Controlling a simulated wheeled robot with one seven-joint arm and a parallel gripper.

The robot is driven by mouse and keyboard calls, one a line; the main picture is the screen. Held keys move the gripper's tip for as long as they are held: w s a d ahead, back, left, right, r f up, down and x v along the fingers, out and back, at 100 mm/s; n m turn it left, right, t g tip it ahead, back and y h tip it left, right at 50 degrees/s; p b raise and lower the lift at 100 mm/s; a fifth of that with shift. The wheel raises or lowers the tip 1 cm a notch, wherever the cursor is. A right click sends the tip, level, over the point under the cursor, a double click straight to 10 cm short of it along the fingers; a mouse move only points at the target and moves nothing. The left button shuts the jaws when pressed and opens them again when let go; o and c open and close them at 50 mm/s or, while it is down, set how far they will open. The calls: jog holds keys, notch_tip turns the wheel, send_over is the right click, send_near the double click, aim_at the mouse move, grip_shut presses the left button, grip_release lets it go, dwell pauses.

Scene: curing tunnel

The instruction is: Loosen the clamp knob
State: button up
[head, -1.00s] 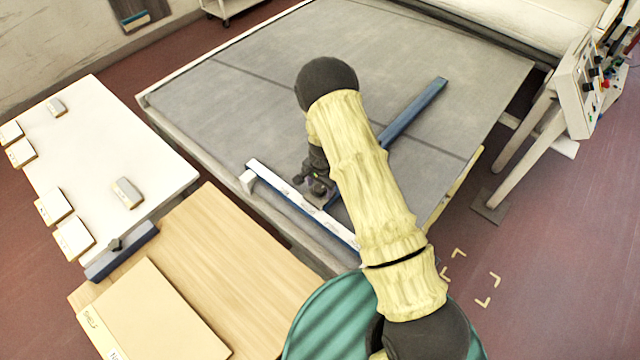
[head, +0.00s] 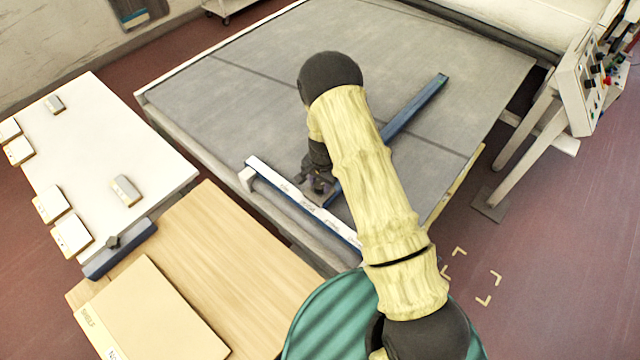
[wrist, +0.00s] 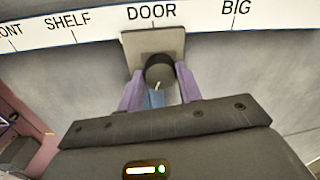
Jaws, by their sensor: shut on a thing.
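The clamp knob (wrist: 158,72) is a dark round knob with a short white mark on its face. It sits in front of a grey-brown clamp plate (wrist: 148,42), just below the word DOOR on a white scale strip (wrist: 87,32). My gripper (wrist: 160,80) has its two purple fingers on either side of the knob, shut on it. In the head view my gripper (head: 318,184) is low at the strip's edge, and the knob is hidden there. A blue bar (head: 415,107) runs from there across the grey bed (head: 230,110).
The strip also reads SHELF and BIG. A white table (head: 100,140) with several small blocks and a wooden table (head: 215,245) with a board (head: 155,315) stand at left. A control box (head: 580,90) stands at right.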

jog(key=n+b, duration=0.2)
jog(key=b, duration=0.1)
jog(key=shift+w+f+n, duration=0.1)
jog(key=shift+f+n, duration=0.1)
jog(key=shift+n, duration=0.2)
jog(key=n+b, duration=0.3)
jog(key=shift+n, duration=0.3)
jog(key=n+b, duration=0.3)
jog(key=n, duration=0.3)
jog(key=shift+r+n+g, duration=0.15)
jog(key=shift+n+g, duration=0.15)
jog(key=n+b, duration=0.1)
jog(key=n, duration=0.2)
jog(key=n+b, duration=0.1)
jog(key=n, duration=0.3)
jog(key=shift+a+r+n, duration=0.1)
jog(key=shift+n, duration=0.2)
jog(key=shift+w, duration=0.1)
jog(key=o, duration=1)
